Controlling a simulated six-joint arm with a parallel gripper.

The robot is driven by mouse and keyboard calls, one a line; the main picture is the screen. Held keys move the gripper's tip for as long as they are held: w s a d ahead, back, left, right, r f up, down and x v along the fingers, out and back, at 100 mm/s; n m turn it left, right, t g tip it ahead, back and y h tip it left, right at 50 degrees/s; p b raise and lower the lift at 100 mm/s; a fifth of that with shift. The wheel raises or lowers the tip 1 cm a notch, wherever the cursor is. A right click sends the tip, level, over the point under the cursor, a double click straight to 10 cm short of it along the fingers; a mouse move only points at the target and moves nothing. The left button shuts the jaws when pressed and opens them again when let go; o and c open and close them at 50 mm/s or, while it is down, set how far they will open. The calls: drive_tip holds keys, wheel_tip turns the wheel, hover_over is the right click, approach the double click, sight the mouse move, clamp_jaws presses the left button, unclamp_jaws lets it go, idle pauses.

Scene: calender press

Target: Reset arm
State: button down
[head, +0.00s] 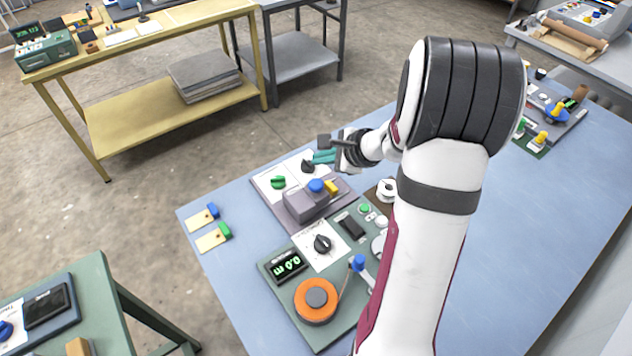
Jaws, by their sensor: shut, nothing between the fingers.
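My gripper (322,157) shows teal fingers and is shut and empty. It hangs above the far right part of a grey-white control panel on the blue table (530,210). In the picture it overlaps the area beside a black knob (307,166); I cannot tell whether it touches anything. The panel also bears a green knob (278,182) and a grey block with a blue button (316,186) and a yellow piece (331,187). My arm hides part of the table and panels behind it.
A green panel (335,248) with a display (288,266), a black dial (322,243) and an orange disc (315,301) lies nearer. Two tagged pieces, blue (213,210) and green (225,230), lie at left. Another panel (550,118) stands far right. The table's right middle is clear.

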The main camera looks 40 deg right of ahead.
drive_tip(key=s+a+r+n+g+y, duration=0.1)
drive_tip(key=s+a+r+n, duration=0.15)
drive_tip(key=a, duration=0.45)
drive_tip(key=s+a+r+n+g+y, duration=0.2)
drive_tip(key=a+n, duration=0.2)
drive_tip(key=a, duration=0.3)
drive_tip(key=s+a+r+n+g+y, duration=0.1)
drive_tip(key=s+a+r+n, duration=0.2)
drive_tip(key=a, duration=0.4)
drive_tip(key=s+a+n+g+h, duration=0.2)
drive_tip(key=s+n, duration=0.2)
drive_tip(key=s, duration=0.5)
drive_tip(key=s+a+f+n+g+h, duration=0.1)
drive_tip(key=s+a+n+g+h, duration=0.1)
drive_tip(key=s+n, duration=0.3)
drive_tip(key=s+g, duration=0.1)
drive_tip(key=s, duration=0.3)
drive_tip(key=shift+s+a, duration=0.2)
drive_tip(key=shift+s, duration=0.05)
